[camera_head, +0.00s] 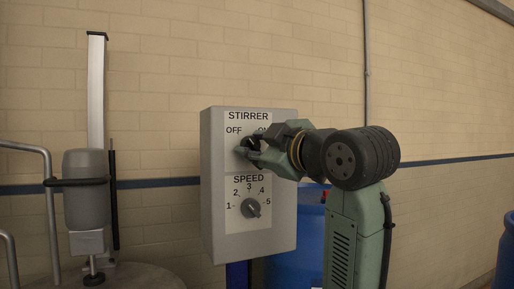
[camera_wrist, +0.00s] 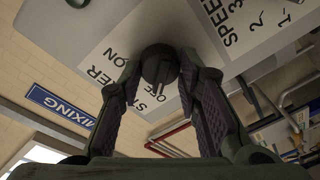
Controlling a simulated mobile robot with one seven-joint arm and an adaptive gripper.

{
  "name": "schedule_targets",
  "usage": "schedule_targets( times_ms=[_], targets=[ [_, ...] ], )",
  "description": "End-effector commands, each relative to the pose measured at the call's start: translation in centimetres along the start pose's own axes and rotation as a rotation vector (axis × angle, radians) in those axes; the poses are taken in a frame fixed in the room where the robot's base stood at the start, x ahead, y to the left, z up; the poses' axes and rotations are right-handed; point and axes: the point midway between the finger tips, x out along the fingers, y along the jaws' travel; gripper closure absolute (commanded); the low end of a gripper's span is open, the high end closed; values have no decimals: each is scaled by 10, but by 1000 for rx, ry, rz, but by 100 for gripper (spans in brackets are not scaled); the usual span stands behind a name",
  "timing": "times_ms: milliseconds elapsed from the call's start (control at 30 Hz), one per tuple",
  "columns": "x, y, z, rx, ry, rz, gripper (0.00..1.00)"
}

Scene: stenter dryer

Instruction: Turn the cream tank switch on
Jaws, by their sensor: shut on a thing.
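A grey control box (camera_head: 280,225) on the wall side carries a white panel labelled STIRRER, with OFF and ON marks above a dark rotary knob (camera_wrist: 158,63). My gripper (camera_head: 250,148) reaches in from the right in the head view and is shut on this knob. In the wrist view, the two fingers of my gripper (camera_wrist: 160,70) stand on either side of the knob. The fingers mostly cover the knob in the head view. No label reading cream tank shows.
A SPEED dial (camera_head: 251,208) sits just below on the same box. A stirrer motor (camera_head: 86,190) on a metal post stands left over a tank. A blue barrel (camera_head: 300,250) is behind the box. A MIXING sign (camera_wrist: 61,106) is in the wrist view.

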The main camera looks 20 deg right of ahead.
Motion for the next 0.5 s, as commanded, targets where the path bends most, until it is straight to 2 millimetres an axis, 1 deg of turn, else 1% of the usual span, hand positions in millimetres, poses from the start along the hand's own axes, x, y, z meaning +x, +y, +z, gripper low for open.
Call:
schedule_targets(
  times_ms=[500],
  targets=[
    [0,-2,1,459,37,53,97]
  ],
)
